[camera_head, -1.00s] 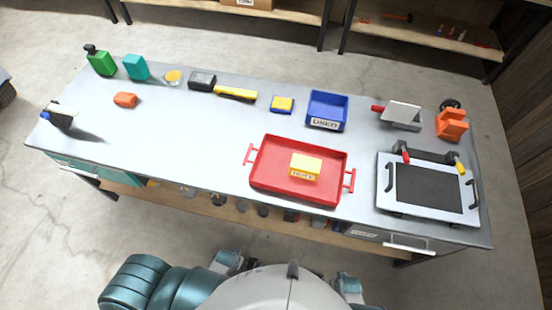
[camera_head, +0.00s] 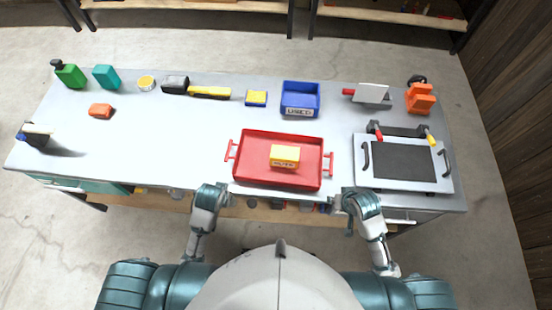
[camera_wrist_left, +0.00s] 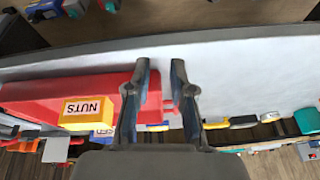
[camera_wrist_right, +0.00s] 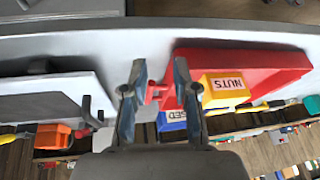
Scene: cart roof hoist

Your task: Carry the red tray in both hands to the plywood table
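The red tray (camera_head: 245,180) lies on the grey workbench near its front edge, with a yellow box labelled NUTS (camera_head: 284,156) inside it. It has a red handle at each end, left (camera_head: 231,150) and right (camera_head: 330,163). My left gripper (camera_wrist_left: 160,65) is open and empty, its fingers pointing toward the bench by the tray's left end. My right gripper (camera_wrist_right: 155,65) is open and empty, by the tray's right end, with the right handle (camera_wrist_right: 157,93) showing between its fingers, beyond them. The plywood table is not identifiable in these views.
A hot-plate-like board with black handles (camera_head: 405,165) stands close right of the tray. A blue bin (camera_head: 300,98), yellow block (camera_head: 256,97) and orange clamp-like item (camera_head: 420,98) are behind. Shelves (camera_head: 390,15) stand at the back.

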